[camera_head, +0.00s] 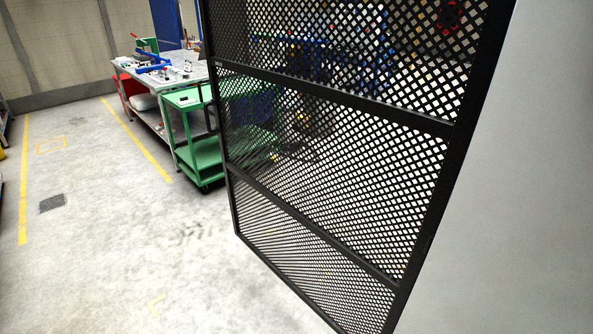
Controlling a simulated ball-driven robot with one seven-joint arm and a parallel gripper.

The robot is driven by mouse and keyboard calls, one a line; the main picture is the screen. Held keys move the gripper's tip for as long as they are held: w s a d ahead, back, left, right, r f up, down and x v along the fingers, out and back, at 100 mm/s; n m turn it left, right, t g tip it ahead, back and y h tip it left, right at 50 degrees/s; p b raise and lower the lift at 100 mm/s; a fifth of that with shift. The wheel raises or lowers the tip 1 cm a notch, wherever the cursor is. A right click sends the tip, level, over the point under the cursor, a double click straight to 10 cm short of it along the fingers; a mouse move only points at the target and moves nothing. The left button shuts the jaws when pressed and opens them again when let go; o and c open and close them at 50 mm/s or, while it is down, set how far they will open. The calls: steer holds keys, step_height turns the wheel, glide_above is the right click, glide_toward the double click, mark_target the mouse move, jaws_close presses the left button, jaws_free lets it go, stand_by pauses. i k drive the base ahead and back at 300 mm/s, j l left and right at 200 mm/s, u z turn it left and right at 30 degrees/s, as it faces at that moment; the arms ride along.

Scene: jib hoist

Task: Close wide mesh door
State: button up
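The wide mesh door (340,115) fills the middle and right of the head view. It has a black frame, two black cross rails and black diamond mesh. It stands at an angle to me, with its right edge nearer and its left edge farther off. Its top and lowest corner are cut off by the picture edges. I cannot tell from this view how far it stands from its closed position, and no latch shows clearly. My gripper is not in view.
A green cart (208,150) stands just behind the door's left edge, partly seen through the mesh. A workbench (193,74) with tools is farther back. A plain grey surface (530,200) fills the right side. Concrete floor (110,250) at left is clear, with yellow lines and a drain grate (52,203).

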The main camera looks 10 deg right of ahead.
mark_target(458, 133)
steer(key=i+j, duration=0.5)
steer(key=i, duration=0.25)
steer(key=i+j+z, duration=0.1)
steer(key=i+j, duration=0.4)
steer(key=i, duration=0.25)
steer(key=i+j, duration=0.5)
steer(key=i, duration=0.2)
steer(key=i+j+z, duration=0.1)
steer(key=i+j, duration=0.45)
steer(key=i, duration=0.2)
